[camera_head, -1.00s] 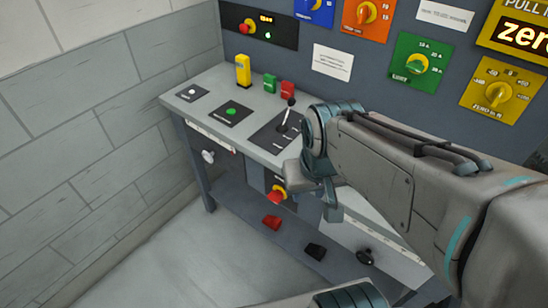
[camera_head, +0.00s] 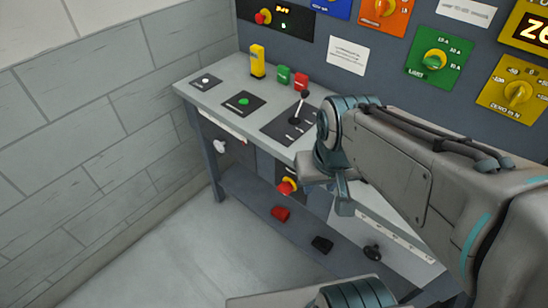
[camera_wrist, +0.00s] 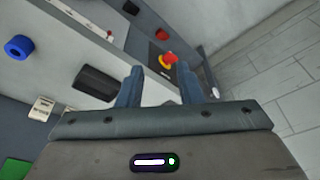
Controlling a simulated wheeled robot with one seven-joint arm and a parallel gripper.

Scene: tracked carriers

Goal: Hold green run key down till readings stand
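The green run key (camera_head: 244,101) is a small round green button on a dark plate on the bench top (camera_head: 222,75), at its left part. My arm is to the right of it, over the front edge of the bench. My gripper (camera_wrist: 158,86) shows in the wrist view with its two fingers apart and nothing between them. It is clear of the green key, which I cannot make out in the wrist view. An orange-lettered display (camera_head: 284,10) on the back panel is too small to read. A larger yellow-framed display (camera_head: 535,27) is cut off at the right.
A black lever (camera_head: 299,108), a yellow block (camera_head: 257,61), a green block (camera_head: 284,75) and a red block (camera_head: 301,81) stand on the bench. A red knob (camera_head: 287,187) is on its front. Open floor (camera_head: 215,250) lies before it, beside a grey block wall (camera_head: 90,120).

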